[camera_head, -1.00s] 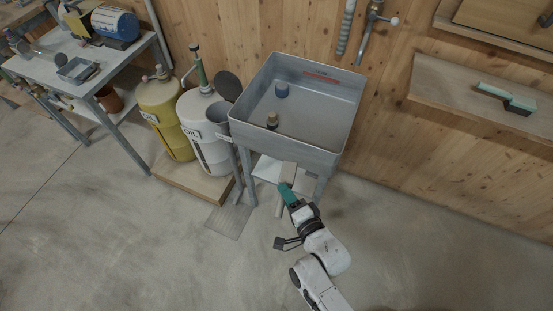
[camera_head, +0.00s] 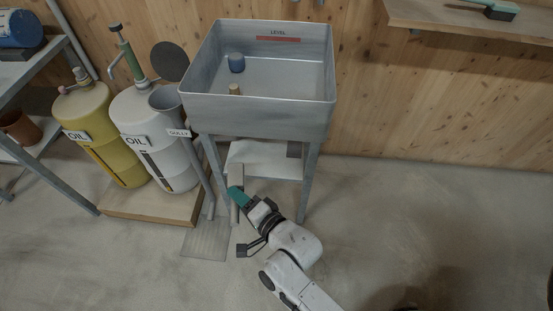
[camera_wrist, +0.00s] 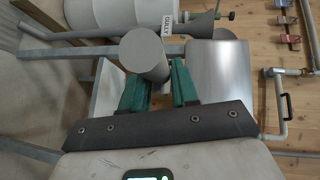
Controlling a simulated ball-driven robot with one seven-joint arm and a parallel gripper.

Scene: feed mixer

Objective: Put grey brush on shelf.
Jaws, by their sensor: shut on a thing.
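The grey brush (camera_head: 237,173) shows in the head view as a pale upright bar at my gripper (camera_head: 238,196), in front of the stand's legs. In the wrist view the round grey end of its handle (camera_wrist: 146,52) sits between the green fingers of my gripper (camera_wrist: 158,88), which are shut on it. Its bristles cannot be made out. A wooden wall shelf (camera_head: 450,22) is at the upper right, partly out of the picture. A green-and-dark brush (camera_head: 497,11) lies on it.
A grey tub (camera_head: 258,115) stands on legs, with a white lower shelf (camera_head: 265,158) beneath. A yellow oil drum (camera_head: 100,130) and white oil drum (camera_head: 155,140) stand on a wooden base at left. A floor grate (camera_head: 205,240) lies near my gripper. The right floor is open.

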